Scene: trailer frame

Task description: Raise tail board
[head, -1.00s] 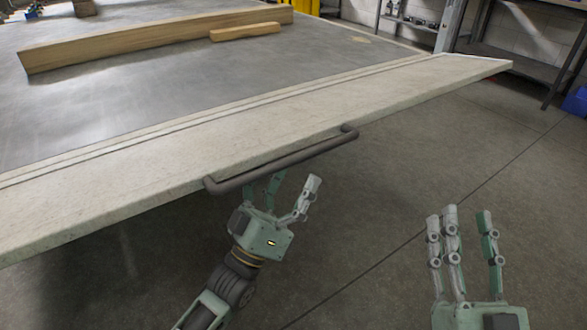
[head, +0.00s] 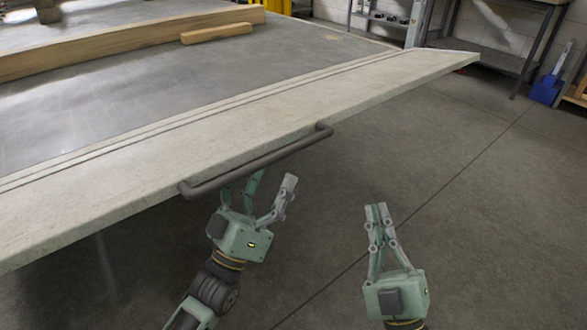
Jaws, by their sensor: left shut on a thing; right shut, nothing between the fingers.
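The tail board (head: 230,143) is a long pale panel along the near edge of the grey trailer bed (head: 190,95), sticking out roughly level with it. A dark bar handle (head: 262,161) runs along its outer edge. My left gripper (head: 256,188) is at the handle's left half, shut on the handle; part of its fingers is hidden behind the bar. My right gripper (head: 377,208) is shut and empty, upright over the floor, to the right of the handle and apart from it.
A long wooden beam (head: 130,47) and a short wooden block (head: 216,34) lie on the bed. A workbench (head: 490,62) and a blue dustpan (head: 545,88) stand at the back right. The concrete floor (head: 470,200) at right is clear.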

